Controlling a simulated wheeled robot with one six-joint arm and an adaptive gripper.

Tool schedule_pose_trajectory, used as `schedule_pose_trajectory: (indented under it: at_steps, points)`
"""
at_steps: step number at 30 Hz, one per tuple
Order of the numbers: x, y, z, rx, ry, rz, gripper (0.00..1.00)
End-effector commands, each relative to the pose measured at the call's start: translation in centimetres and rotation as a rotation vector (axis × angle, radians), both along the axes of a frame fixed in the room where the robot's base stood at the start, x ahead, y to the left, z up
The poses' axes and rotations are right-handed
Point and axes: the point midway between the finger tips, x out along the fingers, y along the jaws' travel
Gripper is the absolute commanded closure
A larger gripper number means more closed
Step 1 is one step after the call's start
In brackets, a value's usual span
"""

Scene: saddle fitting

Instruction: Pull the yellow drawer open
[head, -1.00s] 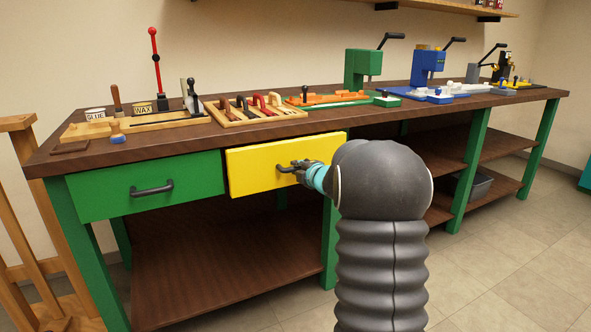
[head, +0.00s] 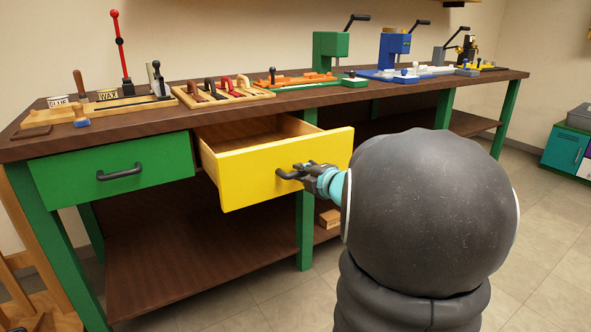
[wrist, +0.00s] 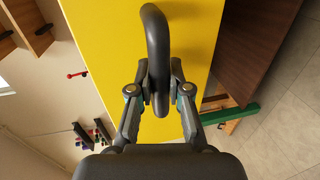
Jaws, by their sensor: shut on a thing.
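The yellow drawer (head: 270,172) stands well out from the workbench, and its wooden inside shows behind the front panel. Its dark handle (head: 288,174) is on the yellow front. My gripper (head: 306,171) is shut on this handle. In the wrist view the fingers of my gripper (wrist: 160,92) close around the dark bar of the handle (wrist: 156,45), with the yellow front (wrist: 190,30) behind it. The inside of the drawer that I can see looks empty; its near part is hidden by the front.
The green drawer (head: 115,170) to the left is shut. The workbench top (head: 290,97) carries tools, trays and presses. A small wooden block (head: 329,219) lies on the lower shelf. Open tiled floor (head: 545,240) lies to the right. A teal cabinet (head: 565,148) stands at the far right.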

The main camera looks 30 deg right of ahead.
Motion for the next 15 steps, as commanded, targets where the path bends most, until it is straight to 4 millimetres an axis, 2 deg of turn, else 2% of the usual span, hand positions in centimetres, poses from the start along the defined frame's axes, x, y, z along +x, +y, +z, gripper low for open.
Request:
schedule_pose_trajectory:
  at_steps: [14, 15]
  points:
    - [-0.46, 0.03, -0.05, 0.001, 0.001, 0.001, 1.0]
    - [-0.46, 0.03, -0.05, 0.001, 0.001, 0.001, 0.73]
